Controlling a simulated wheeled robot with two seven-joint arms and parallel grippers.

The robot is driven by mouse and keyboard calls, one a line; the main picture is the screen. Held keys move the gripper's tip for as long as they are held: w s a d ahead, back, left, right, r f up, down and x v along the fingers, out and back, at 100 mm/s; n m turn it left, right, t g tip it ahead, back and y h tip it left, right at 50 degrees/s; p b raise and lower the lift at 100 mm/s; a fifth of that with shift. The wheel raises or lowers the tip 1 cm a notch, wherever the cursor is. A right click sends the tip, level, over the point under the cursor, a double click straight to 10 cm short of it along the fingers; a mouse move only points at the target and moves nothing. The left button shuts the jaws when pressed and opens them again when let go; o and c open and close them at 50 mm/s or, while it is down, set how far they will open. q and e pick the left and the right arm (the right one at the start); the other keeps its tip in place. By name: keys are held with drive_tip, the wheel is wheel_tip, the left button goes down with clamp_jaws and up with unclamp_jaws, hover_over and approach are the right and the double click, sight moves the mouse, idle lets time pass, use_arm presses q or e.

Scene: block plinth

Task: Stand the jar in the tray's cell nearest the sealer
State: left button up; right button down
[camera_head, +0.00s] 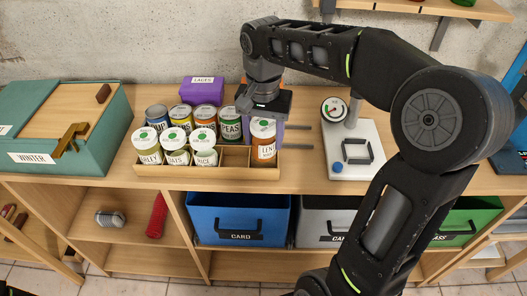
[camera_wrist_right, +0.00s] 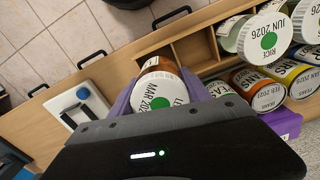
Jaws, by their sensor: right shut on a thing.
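The jar (camera_head: 264,148) has a white lid with a green dot, an orange-brown body and a label starting "LENT". My right gripper (camera_head: 265,112) is shut on it from above. In the wrist view the jar (camera_wrist_right: 158,88) sits upright between the purple fingers. It is at the right end of the wooden tray (camera_head: 205,172), in or just above the front end cell; I cannot tell whether it touches the floor. The sealer (camera_head: 352,150) seems to be the white-based device right of the tray, with a gauge and blue knob. My left gripper is not in view.
Several lidded jars, such as the rice jar (camera_head: 204,150), fill the tray's left cells. An empty cell (camera_head: 235,157) lies left of the held jar. A teal box (camera_head: 70,115) stands at the left, a purple box (camera_head: 202,90) behind. Bins like the blue one (camera_head: 238,220) sit below.

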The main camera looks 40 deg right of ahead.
sight(264, 150)
drive_tip(key=shift+f, duration=0.2)
drive_tip(key=shift+f, duration=1.95)
